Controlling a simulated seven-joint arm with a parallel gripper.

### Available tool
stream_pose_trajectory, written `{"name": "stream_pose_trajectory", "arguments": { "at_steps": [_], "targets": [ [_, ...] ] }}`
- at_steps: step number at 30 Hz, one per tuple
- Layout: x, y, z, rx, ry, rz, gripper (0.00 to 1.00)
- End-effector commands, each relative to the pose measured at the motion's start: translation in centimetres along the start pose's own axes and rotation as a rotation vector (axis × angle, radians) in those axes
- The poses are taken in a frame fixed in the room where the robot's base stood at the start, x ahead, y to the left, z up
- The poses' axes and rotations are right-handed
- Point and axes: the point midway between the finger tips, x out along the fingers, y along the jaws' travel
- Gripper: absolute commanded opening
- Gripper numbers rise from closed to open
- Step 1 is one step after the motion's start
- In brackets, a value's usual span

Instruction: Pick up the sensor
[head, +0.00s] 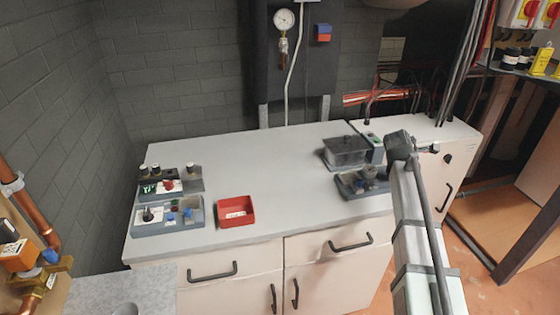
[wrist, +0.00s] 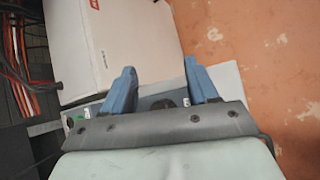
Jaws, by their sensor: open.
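I cannot tell for sure which part is the sensor. In the head view, small parts with black, blue and green pieces sit in a grey tray (head: 185,227) and a darker tray behind it, at the left of the counter. Another dark tray (head: 350,190) with a round grey part (head: 370,172) sits at the right. My gripper (wrist: 160,66) shows two blue fingers, apart, with nothing held between them. Beyond them in the wrist view is a grey device (wrist: 150,102) with a dark round part and green marks. In the head view my arm's end is above the counter's right side.
A red bin (head: 236,204) stands right of the left trays. A grey lidded box (head: 345,150) stands at the back right, near cables by the wall. The counter's middle (head: 290,185) is clear. A yellow bottle (head: 541,61) stands on the far right shelf.

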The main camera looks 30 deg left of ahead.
Motion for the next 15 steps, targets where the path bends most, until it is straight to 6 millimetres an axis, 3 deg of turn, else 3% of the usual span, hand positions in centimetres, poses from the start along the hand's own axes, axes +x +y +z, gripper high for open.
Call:
{"name": "stream_pose_trajectory", "arguments": {
  "at_steps": [8,15],
  "targets": [
    [-5.2,4.1,-4.9,-0.092,0.063,0.065,0.58],
    [-9.5,7.2,-11.4,0.035,0.203,0.089,0.58]
  ]
}}
